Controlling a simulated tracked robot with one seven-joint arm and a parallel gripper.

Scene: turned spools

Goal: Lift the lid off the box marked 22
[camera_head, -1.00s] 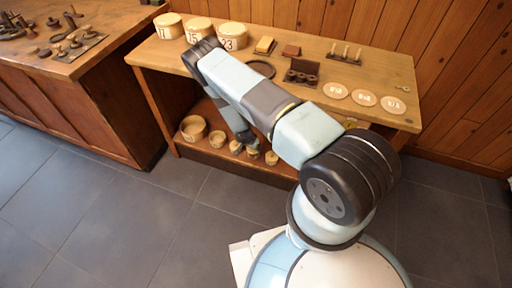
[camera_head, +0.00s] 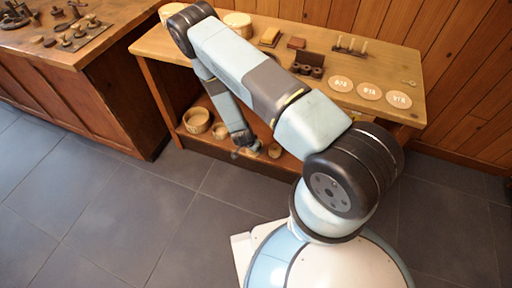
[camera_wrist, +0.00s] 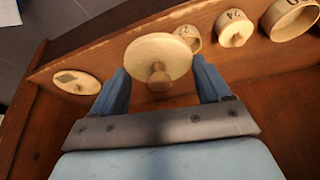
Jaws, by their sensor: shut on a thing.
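In the wrist view, a round pale wooden lid (camera_wrist: 150,52) with a turned knob sits between the fingers of my gripper (camera_wrist: 160,80). The fingers are shut on it, one on each side, and the knob faces the camera. Just behind it stands the small box marked 22 (camera_wrist: 190,37), partly hidden by the lid; its open top seems to show, apart from the lid. In the head view my gripper (camera_head: 243,146) is low at the front of the lower shelf, and box 22 is hard to make out there.
Box 24 (camera_wrist: 235,28), with a knobbed lid, and a larger open-looking box (camera_wrist: 290,18) stand beside box 22. A round piece with a diamond mark (camera_wrist: 77,82) is at the other side. The tabletop (camera_head: 385,62) lies above the shelf. Floor (camera_head: 190,215) in front is clear.

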